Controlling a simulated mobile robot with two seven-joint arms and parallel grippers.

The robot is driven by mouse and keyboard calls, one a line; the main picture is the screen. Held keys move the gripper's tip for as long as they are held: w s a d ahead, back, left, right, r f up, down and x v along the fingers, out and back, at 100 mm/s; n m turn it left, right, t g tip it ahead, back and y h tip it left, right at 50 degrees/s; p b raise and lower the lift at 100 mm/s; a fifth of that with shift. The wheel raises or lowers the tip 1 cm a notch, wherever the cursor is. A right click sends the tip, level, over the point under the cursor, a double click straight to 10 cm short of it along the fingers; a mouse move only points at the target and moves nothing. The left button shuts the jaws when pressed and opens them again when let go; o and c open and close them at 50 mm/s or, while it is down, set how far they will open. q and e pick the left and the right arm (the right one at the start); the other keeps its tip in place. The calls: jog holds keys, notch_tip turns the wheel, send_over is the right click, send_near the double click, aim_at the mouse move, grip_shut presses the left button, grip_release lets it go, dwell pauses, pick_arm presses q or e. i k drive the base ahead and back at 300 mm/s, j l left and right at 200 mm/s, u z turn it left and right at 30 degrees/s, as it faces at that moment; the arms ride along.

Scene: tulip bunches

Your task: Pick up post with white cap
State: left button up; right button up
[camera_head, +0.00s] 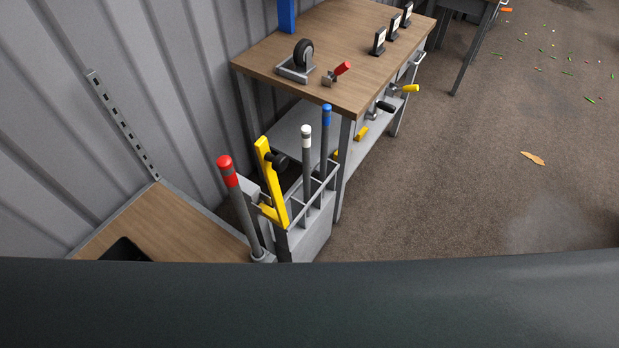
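The post with the white cap (306,160) is a grey post standing upright in a grey divided rack (311,228). Its cap and upper shaft show; its lower end is hidden inside the rack. A post with a blue cap (326,135) stands in the rack just behind it, to the right. A yellow bar-like piece (272,185) stands at the rack's left end. A post with a red cap (240,205) stands left of the rack in a round base. Neither of my grippers is in view.
A wooden workbench (345,60) behind the rack holds a caster wheel (303,55), a red-handled clamp (338,73) and small black stands. A lower wooden surface (160,228) lies at left, against the corrugated wall (60,150). The brown floor (450,180) at right is mostly open.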

aim_at(306, 130)
jog(key=u, duration=0.8)
jog(key=l+u, duration=0.2)
jog(key=u, duration=0.2)
jog(key=l+u, duration=0.2)
jog(key=u, duration=0.15)
jog(key=l+u, duration=0.2)
jog(key=u, duration=0.2)
jog(key=k+l+u, duration=0.15)
jog(key=l+u, duration=0.2)
jog(key=k+l+u, duration=0.15)
jog(key=l+u, duration=0.2)
jog(key=k+l+u, duration=0.15)
jog(key=l, duration=0.3)
jog(key=k+l+u, duration=0.15)
jog(key=k+l, duration=0.8)
jog(key=l, duration=0.35)
jog(key=i, duration=0.25)
